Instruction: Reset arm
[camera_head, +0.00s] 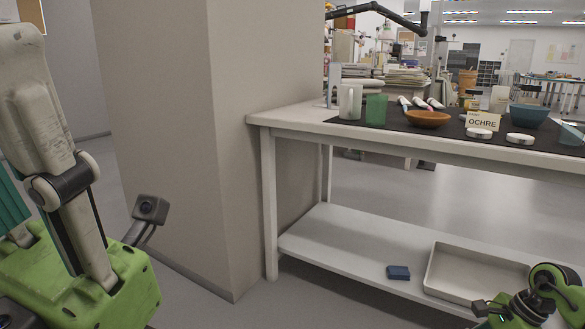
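My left gripper (70,190) stands large and close at the left edge, pointing up. I see its green body, one grey jointed finger, part of a teal piece and a small camera on a bracket. Its other finger is cut off by the frame, so its opening is unclear. No held object shows there. My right arm's green and black end (530,300) shows at the lower right corner, in front of the table's lower shelf. Its fingers cannot be made out.
A white table (290,121) holds a green cup (376,110), a white mug (350,102), an orange bowl (428,119), a blue bowl (528,116) and an OCHRE sign (482,122). Its lower shelf (330,240) bears a tray (432,270) and a blue block (398,272). A pillar (220,140) stands left.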

